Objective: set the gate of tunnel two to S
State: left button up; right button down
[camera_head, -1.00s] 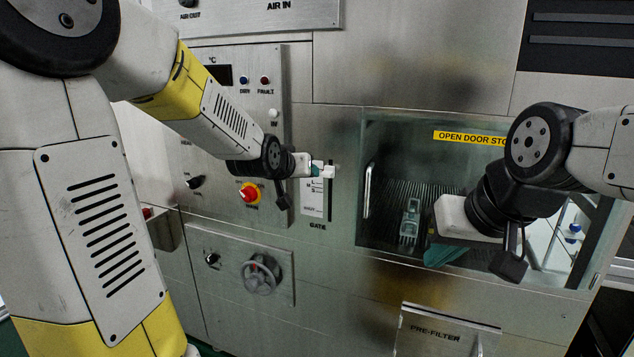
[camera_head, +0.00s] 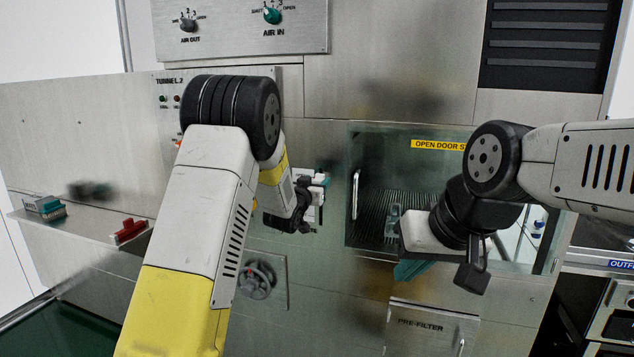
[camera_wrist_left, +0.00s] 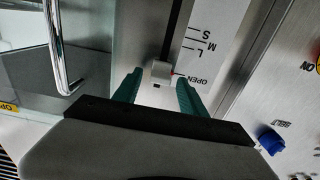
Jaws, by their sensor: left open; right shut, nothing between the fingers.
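The gate panel (camera_wrist_left: 222,25) is a pale plate with a dark slot and the marks S, M, L and OPEN. In the head view my left gripper (camera_head: 322,180) is at the panel, and my forearm and wrist hide most of the panel. My right gripper (camera_head: 408,270) is shut and empty in front of the glass door.
A glass door (camera_head: 375,180) with a vertical handle (camera_head: 355,195) stands right of the gate. A handwheel (camera_head: 257,280) is below my left wrist. A blue knob (camera_wrist_left: 270,140) is near the gate panel. A shelf (camera_head: 85,227) holds small items at left.

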pick_arm(q)
jog(key=shift+x, duration=0.95)
grip_shut()
dwell(0.7)
